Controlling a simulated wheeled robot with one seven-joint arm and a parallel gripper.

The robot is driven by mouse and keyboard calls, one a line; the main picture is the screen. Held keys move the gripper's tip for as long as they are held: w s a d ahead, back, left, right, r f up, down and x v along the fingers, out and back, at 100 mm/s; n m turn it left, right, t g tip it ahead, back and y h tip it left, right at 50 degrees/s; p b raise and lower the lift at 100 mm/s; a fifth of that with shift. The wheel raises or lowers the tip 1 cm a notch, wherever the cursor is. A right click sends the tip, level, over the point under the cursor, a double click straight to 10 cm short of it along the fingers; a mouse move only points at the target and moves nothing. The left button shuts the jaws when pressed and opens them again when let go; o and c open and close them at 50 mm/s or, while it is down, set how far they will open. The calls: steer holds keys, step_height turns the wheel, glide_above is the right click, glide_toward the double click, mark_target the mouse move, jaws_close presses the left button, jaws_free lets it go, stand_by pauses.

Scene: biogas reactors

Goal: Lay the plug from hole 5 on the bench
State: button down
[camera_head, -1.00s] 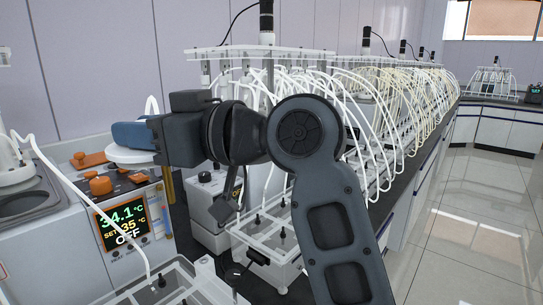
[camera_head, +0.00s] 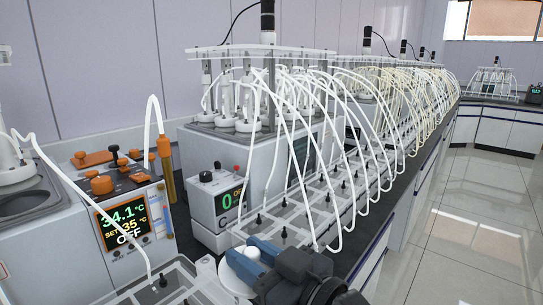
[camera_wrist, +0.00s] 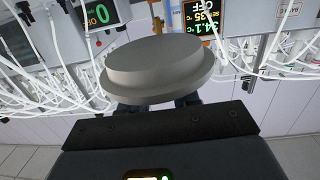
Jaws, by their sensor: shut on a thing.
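The plug (camera_head: 235,279) is a pale round disc with a raised, narrower top. My gripper (camera_head: 257,260) is shut on it at the bottom middle of the head view. In the wrist view the plug (camera_wrist: 155,65) looks grey and fills the upper middle, with the blue fingers (camera_wrist: 155,104) partly hidden behind it. The dark bench top (camera_head: 372,232) shows along the right of the clear tube boxes. In the head view the plug appears in front of the nearest clear boxes; I cannot tell its height above them or the bench. I cannot tell which hole is number 5.
A heater unit (camera_head: 126,228) reading 34.1 °C, with orange and black knobs on top, stands at left. A reactor bath (camera_head: 214,208) with bottles and many white tubes stands behind. Clear boxes (camera_head: 290,232) line the bench. The floor at right is clear.

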steer(key=s+d+f+m+t+h, duration=0.1)
steer(key=d+f+m+t+h, duration=0.1)
steer(key=d+f, duration=0.6)
steer(key=s+d+f+m+t+h, duration=0.1)
steer(key=d+f+m+h, duration=0.3)
steer(key=f, duration=1)
steer(key=s+d+f+m+t+h, duration=0.1)
steer(key=d+f+h, duration=0.5)
steer(key=d+f, duration=0.6)
steer(key=shift+s+d+m+t+h, duration=0.2)
steer(key=shift+s+m+t+h, duration=0.15)
steer(key=shift+m+t, duration=0.6)
steer(key=shift+w+g, duration=0.1)
steer(key=shift+g, duration=0.15)
